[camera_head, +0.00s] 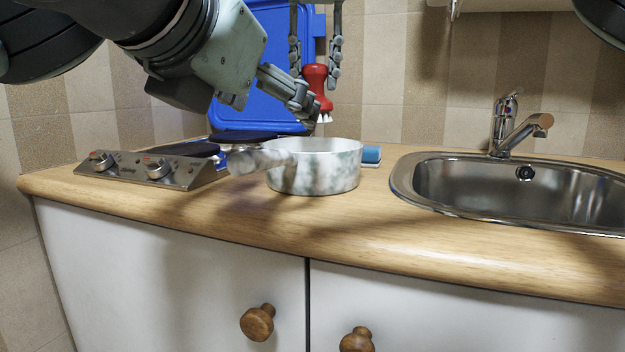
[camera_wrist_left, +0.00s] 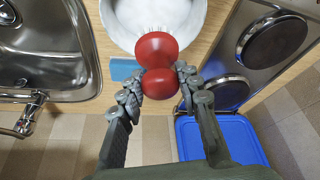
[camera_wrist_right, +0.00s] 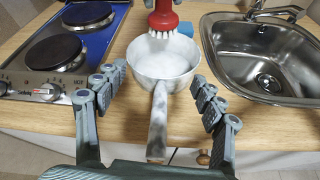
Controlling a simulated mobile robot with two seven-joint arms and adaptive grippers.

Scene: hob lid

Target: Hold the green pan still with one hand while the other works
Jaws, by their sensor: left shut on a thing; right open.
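The pan (camera_head: 315,172) is pale with green-grey marbling and stands on the counter; its handle (camera_wrist_right: 158,120) points to the lower left in the head view and toward the camera in the right wrist view. My left gripper (camera_head: 316,78) is shut on a red brush (camera_head: 320,92) with white bristles, which hangs above the pan's far side, apart from it. The brush also shows in the left wrist view (camera_wrist_left: 157,48). My right gripper (camera_wrist_right: 158,76) is open and empty, its fingers on either side of the pan and handle, not touching. In the head view it is partly hidden.
The hob (camera_head: 150,170) with knobs and dark plates is left of the pan. Its blue lid (camera_head: 258,75) stands raised against the wall. A blue sponge (camera_head: 371,154) lies behind the pan. A steel sink (camera_head: 402,180) with a tap (camera_head: 505,130) is to the right.

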